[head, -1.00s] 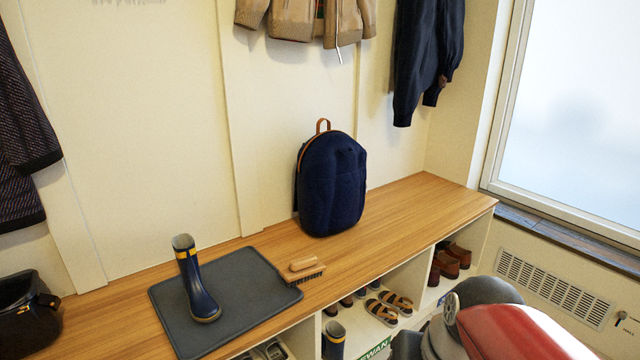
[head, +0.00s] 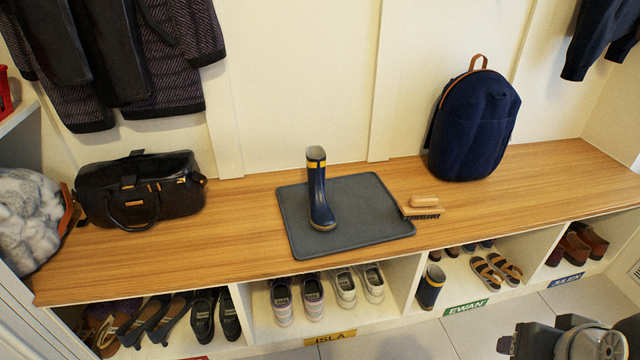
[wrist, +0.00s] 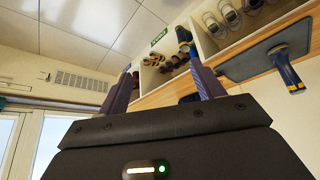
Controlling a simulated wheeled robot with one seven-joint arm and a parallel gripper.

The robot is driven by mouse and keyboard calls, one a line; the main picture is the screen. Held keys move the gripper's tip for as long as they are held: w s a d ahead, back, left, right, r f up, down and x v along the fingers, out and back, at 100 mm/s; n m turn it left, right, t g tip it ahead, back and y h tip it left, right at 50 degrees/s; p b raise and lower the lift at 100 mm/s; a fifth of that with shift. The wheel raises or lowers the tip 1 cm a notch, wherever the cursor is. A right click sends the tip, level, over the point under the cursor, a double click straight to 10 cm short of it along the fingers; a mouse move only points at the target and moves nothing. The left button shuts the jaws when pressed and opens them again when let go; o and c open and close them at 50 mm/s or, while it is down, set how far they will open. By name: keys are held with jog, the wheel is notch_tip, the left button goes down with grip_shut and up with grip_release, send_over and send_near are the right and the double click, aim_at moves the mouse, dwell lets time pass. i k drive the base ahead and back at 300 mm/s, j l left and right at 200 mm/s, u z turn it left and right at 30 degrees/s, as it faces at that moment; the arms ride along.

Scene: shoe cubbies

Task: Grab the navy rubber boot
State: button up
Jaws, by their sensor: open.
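A navy rubber boot (head: 319,192) with a yellow band and grey top stands upright on the dark grey mat (head: 377,227) on the wooden bench. In the wrist view this boot (wrist: 284,70) appears at the right edge. A second, similar navy boot (head: 431,286) stands in the cubby labelled EWAN, its top under the bench; it also shows in the wrist view (wrist: 185,38). My gripper (wrist: 160,68) is open and empty, its two fingers spread, apart from both boots. In the head view only part of my arm shows at the bottom right.
A wooden brush (head: 424,208) lies at the mat's right edge. A navy backpack (head: 473,125) stands to the right and a black bag (head: 141,190) to the left. Cubbies below hold several shoes and sandals (head: 497,268). The bench right of the brush is clear.

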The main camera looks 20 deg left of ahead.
aim_at(321, 218)
jog(key=i+j+u, duration=0.1)
jog(key=i+u, duration=0.25)
jog(key=i, duration=0.3)
jog(key=i+l+u, duration=0.1)
jog(key=i+u, duration=0.3)
jog(key=i, duration=0.2)
